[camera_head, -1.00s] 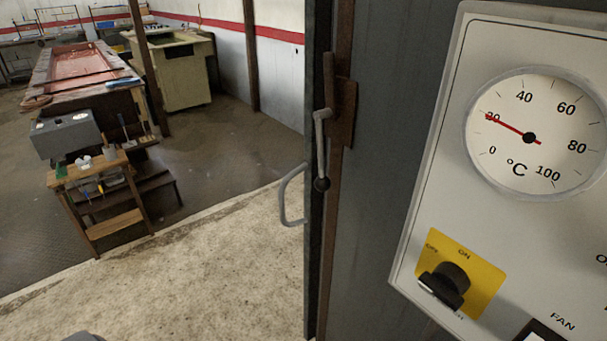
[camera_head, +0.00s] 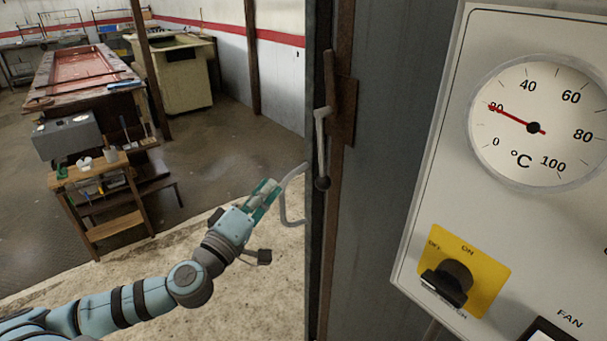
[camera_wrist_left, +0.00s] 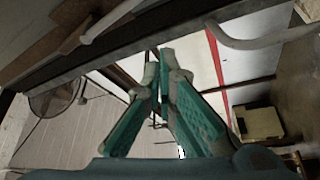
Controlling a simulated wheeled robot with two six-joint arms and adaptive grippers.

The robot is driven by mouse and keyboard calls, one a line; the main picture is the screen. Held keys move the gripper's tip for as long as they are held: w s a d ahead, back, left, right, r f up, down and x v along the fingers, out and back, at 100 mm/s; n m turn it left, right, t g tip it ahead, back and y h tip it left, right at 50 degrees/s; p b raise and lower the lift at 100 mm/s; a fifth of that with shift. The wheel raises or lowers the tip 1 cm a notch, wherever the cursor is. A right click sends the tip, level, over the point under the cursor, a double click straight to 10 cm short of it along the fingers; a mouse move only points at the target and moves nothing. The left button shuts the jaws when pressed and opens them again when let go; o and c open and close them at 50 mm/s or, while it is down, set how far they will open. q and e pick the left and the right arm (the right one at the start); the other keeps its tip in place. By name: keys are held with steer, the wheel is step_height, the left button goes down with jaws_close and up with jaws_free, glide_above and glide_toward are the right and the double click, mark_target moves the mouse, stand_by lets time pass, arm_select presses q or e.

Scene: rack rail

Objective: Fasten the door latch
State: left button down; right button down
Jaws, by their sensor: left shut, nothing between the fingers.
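My left gripper (camera_head: 270,186) is shut and empty, left of the pull handle and lower left of the lever. In the left wrist view, its teal fingers (camera_wrist_left: 165,55) meet at the tips, and the curved pull handle (camera_wrist_left: 262,43) shows at upper right. My right gripper is out of view.
A control panel (camera_head: 425,210) with a temperature dial (camera_head: 540,150) and a black knob (camera_head: 447,282) stands close on the right. A wooden stand with tools (camera_head: 115,225) and a grey box (camera_head: 66,137) are farther left. The floor between is clear.

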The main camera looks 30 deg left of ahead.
arm_select(q)
steer(key=shift+a+f, duration=0.1)
steer(key=d+r+p+x, duration=0.1)
steer(key=p+x, duration=0.5)
steer(key=x, duration=0.4)
steer(key=d+f, duration=0.2)
steer(key=shift+s+d+f, duration=0.35)
steer(key=shift+s, duration=0.05)
steer(key=shift+w, duration=0.1)
steer(key=shift+f, duration=0.1)
